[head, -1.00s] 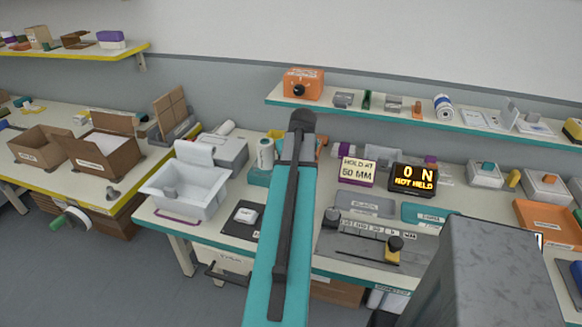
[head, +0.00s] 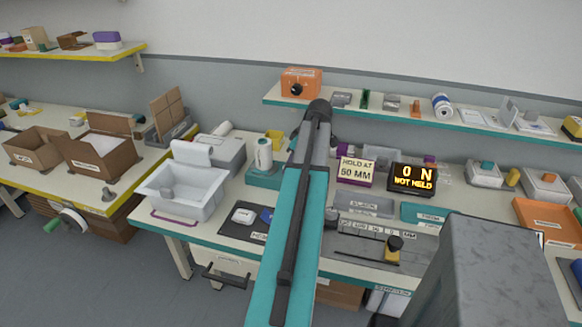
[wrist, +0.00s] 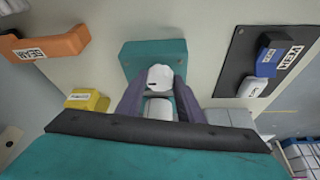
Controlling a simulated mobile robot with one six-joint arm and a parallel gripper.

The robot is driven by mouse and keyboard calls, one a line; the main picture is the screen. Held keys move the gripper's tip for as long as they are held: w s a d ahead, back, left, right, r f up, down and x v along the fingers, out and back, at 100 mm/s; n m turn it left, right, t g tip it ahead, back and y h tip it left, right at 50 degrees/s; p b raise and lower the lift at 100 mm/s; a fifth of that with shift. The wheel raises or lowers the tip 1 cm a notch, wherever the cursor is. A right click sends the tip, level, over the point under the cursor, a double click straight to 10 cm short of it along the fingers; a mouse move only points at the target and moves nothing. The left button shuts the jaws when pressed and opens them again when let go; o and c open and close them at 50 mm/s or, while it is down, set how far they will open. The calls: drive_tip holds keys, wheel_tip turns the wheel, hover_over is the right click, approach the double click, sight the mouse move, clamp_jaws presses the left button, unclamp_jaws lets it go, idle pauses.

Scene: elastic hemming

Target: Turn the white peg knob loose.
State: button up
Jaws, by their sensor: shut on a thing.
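In the wrist view the white peg knob (wrist: 159,77), with a small dark mark, sits over a teal block (wrist: 150,52). My gripper (wrist: 160,88) is shut on the knob, one dark finger on each side. A second white rounded shape (wrist: 158,108) shows between the fingers, nearer the camera. In the head view my teal arm hides the gripper and the knob. A white spool-like thing (head: 263,154) stands on a teal base (head: 262,179) just left of the arm.
A black mat (wrist: 233,75) with a blue piece (wrist: 268,62) lies beside the block. A yellow block (wrist: 88,100) and an orange piece (wrist: 48,47) are on the other side. A white bin (head: 183,190) stands at left.

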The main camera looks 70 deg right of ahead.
idle(0.3)
drive_tip(key=o, duration=0.8)
drive_tip(key=d+b+v, duration=0.1)
drive_tip(key=b+v, duration=0.1)
drive_tip(key=v, duration=1.1)
drive_tip(key=shift+a+r+b, duration=0.35)
drive_tip(key=shift+a+r, duration=0.05)
